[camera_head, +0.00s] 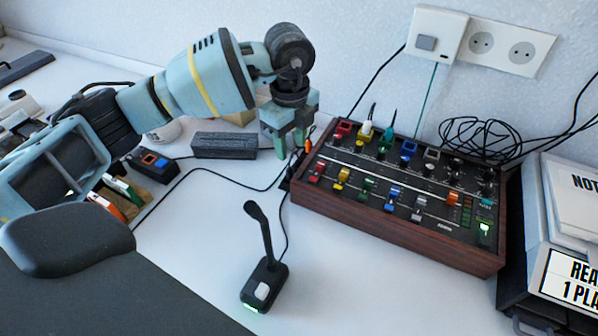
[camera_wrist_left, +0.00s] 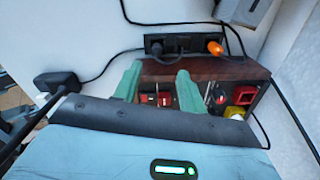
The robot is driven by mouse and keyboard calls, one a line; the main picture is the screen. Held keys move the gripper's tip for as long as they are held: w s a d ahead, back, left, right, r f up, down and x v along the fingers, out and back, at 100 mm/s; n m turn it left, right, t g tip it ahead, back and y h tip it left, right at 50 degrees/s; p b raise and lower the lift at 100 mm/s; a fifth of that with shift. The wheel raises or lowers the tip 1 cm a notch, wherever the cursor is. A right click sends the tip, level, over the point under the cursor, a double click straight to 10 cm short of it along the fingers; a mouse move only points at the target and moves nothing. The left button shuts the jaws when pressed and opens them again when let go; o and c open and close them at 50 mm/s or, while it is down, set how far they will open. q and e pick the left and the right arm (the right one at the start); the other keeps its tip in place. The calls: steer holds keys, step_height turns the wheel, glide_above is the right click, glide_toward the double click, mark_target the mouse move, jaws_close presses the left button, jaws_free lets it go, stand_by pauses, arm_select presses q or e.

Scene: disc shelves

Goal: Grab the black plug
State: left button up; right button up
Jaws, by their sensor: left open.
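The black plug (camera_wrist_left: 165,46) sits in a dark socket panel on the left side of the wooden-cased mixer (camera_head: 400,222), beside an orange plug (camera_wrist_left: 214,47). In the head view the orange plug (camera_head: 308,145) shows at the mixer's left end, while the black plug is largely hidden near my gripper. My left gripper (camera_head: 288,148) points down beside that end. In the left wrist view its green fingers (camera_wrist_left: 160,72) are apart with nothing between them, and the black plug lies just beyond their tips. My right gripper is not in view.
A desk microphone (camera_head: 264,279) stands in front of the mixer's left end. Cables run across the white table. A printer-like device (camera_head: 545,250) stands at right.

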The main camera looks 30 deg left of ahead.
mark_target(290, 169)
arm_select(q)
steer(key=shift+s+f, duration=0.15)
steer(key=shift+f, duration=1.8)
steer(key=shift+s+f, duration=0.15)
steer(key=shift+f, duration=1.8)
jaws_close()
